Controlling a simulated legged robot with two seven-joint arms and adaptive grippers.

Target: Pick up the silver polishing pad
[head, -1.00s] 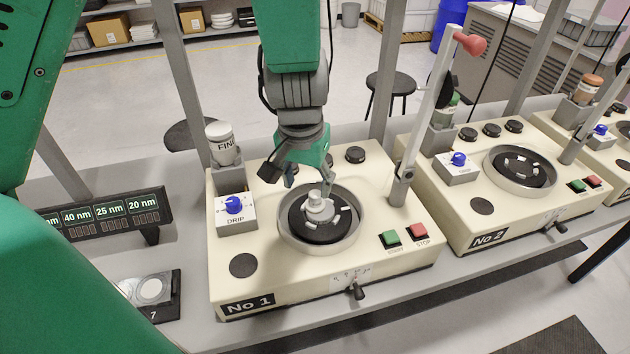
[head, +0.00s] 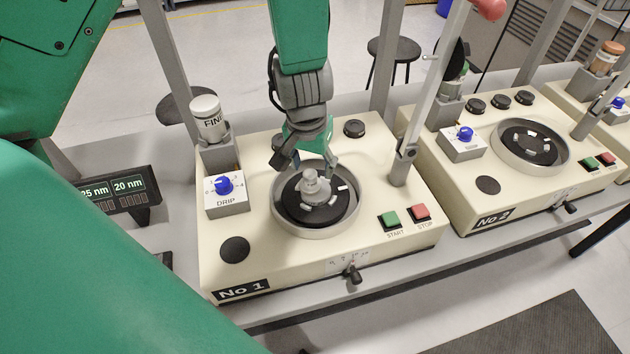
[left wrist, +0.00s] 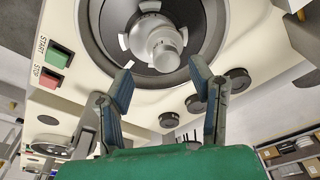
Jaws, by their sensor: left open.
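The silver polishing pad (head: 312,187), a round grey piece with a knob on top, sits in the middle of the black turntable (head: 338,206) of machine No 1 (head: 236,270). My left gripper (head: 312,162) is just behind and above the pad, pointing down, with its fingers apart. In the left wrist view the pad (left wrist: 163,47) lies ahead of the open fingertips (left wrist: 160,80), near the line between them. The fingers appear clear of it, and nothing is between them. My right gripper is not in view.
A FINE bottle (head: 208,120) and a DRIP box (head: 226,196) stand at the machine's left. A grey upright lever arm (head: 425,95) rises at its right. START (head: 389,220) and STOP (head: 420,212) buttons are in front. Machine No 2 (head: 490,222) stands to the right.

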